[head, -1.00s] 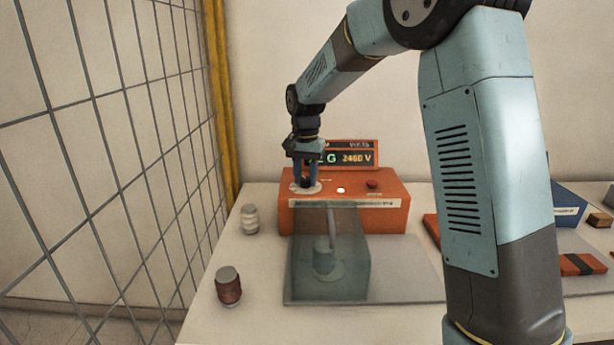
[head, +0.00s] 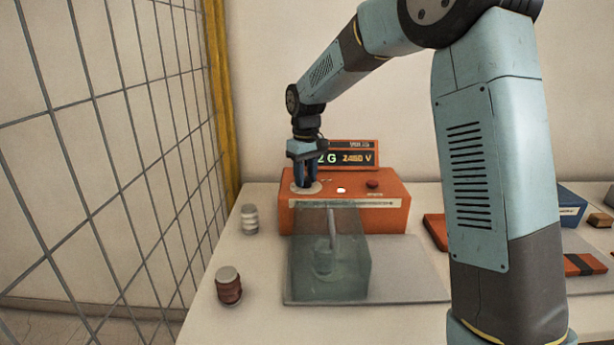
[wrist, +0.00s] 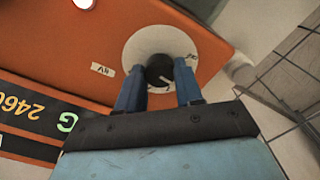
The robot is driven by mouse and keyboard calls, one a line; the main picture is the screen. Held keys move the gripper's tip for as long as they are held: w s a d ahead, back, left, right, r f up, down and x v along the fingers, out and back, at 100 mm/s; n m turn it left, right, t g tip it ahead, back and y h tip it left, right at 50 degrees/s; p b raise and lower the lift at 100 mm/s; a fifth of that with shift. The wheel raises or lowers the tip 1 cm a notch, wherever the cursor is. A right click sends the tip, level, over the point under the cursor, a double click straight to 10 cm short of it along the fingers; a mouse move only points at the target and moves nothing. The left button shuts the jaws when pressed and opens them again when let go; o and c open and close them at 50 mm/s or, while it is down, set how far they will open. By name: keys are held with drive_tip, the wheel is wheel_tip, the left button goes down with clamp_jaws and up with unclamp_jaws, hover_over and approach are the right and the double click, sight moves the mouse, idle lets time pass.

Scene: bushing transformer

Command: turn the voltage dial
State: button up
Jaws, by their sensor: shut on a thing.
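The voltage dial (wrist: 159,68) is a black knob with a white pointer line, set on a round white plate (wrist: 143,44) on top of the orange box (head: 345,215). In the wrist view my gripper (wrist: 160,76) has its two blue fingers on either side of the knob, shut on it. In the head view my gripper (head: 305,184) points straight down at the plate on the box's left part and hides the knob. The display (head: 357,158) behind reads 2460 V, with a green G partly beside my gripper.
A clear box (head: 330,265) with a post inside stands in front of the orange box. A red button (head: 372,183) is on the box. A wire fence (head: 110,170) runs along the left.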

sight(306, 178)
drive_tip(key=n, duration=0.5)
drive_tip(key=shift+n, duration=0.3)
drive_tip(key=shift+w+n, duration=0.1)
drive_tip(key=shift+n, duration=2.1)
drive_tip(key=o, duration=1)
drive_tip(key=shift+o, duration=0.2)
wheel_tip(306, 178, up, 14)
drive_tip(key=shift+f, duration=0.15)
